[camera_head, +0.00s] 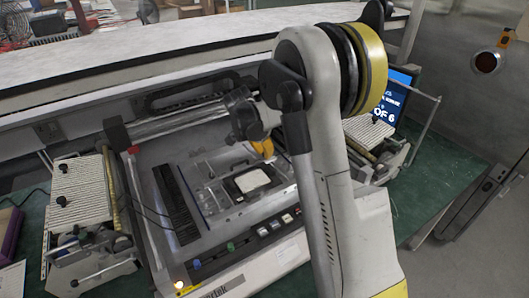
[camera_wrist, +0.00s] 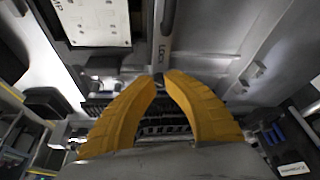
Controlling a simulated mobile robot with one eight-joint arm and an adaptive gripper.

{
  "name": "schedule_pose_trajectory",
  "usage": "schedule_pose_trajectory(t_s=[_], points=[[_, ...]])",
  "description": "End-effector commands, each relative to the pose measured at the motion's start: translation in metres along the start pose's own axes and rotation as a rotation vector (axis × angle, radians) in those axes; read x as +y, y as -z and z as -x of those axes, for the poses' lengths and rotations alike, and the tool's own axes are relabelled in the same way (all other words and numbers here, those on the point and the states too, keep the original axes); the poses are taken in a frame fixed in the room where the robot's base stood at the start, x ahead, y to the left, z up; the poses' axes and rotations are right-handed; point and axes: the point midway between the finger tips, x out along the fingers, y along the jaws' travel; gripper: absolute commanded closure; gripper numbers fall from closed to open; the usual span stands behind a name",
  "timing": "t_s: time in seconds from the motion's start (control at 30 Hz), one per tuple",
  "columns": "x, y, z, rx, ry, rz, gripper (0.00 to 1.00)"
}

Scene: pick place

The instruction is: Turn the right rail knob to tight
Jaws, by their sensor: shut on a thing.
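My gripper (camera_head: 263,147) reaches down over the middle of the machine (camera_head: 225,275). In the wrist view its two yellow fingers (camera_wrist: 160,78) come together at their tips on a small dark part, which appears to be the right rail knob. The fingertips hide most of that part, so its turn angle cannot be read. In the head view my gripper and arm hide the knob.
A square fixture with a pale plate (camera_head: 252,181) lies inside the machine below my gripper. A dark slotted strip (camera_head: 177,205) is to its left. Ribbed feeder blocks stand left (camera_head: 85,190) and right (camera_head: 368,132). A lit screen (camera_head: 398,88) is behind my arm.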

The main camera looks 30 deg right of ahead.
Motion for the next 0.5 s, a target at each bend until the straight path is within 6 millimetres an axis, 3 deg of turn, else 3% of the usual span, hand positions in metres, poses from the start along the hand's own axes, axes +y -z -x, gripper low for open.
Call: schedule_pose_trajectory(t_s=[0.23,0.3,0.33,0.5], points=[[0.0001,-0.0005,-0.0005,-0.001,0.0,0.0,1.0],[0.0001,-0.0004,-0.0005,-0.001,0.0,0.0,0.72],[0.0001,-0.0004,-0.0005,-0.001,0.0,0.001,0.63],[0.0001,-0.0002,-0.0003,0.0,0.0,0.001,0.6]])
